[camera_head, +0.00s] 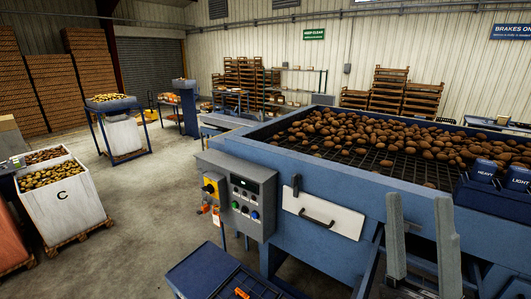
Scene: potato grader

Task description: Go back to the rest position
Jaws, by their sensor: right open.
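My right gripper (419,200) shows at the lower right. Its two grey fingers point up and stand well apart, with nothing between them. It is in front of the blue potato grader (400,198), overlapping its near side in the picture; I cannot tell the gap between them. Many potatoes (370,132) lie on the grader's dark mesh bed. My left gripper is not in view.
A grey control box (238,193) with a yellow switch and coloured buttons is on the grader's left end. Blue HEAVY and LIGHT boxes (483,172) sit at the right. A white crate C (63,210) stands left. The concrete floor between is open.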

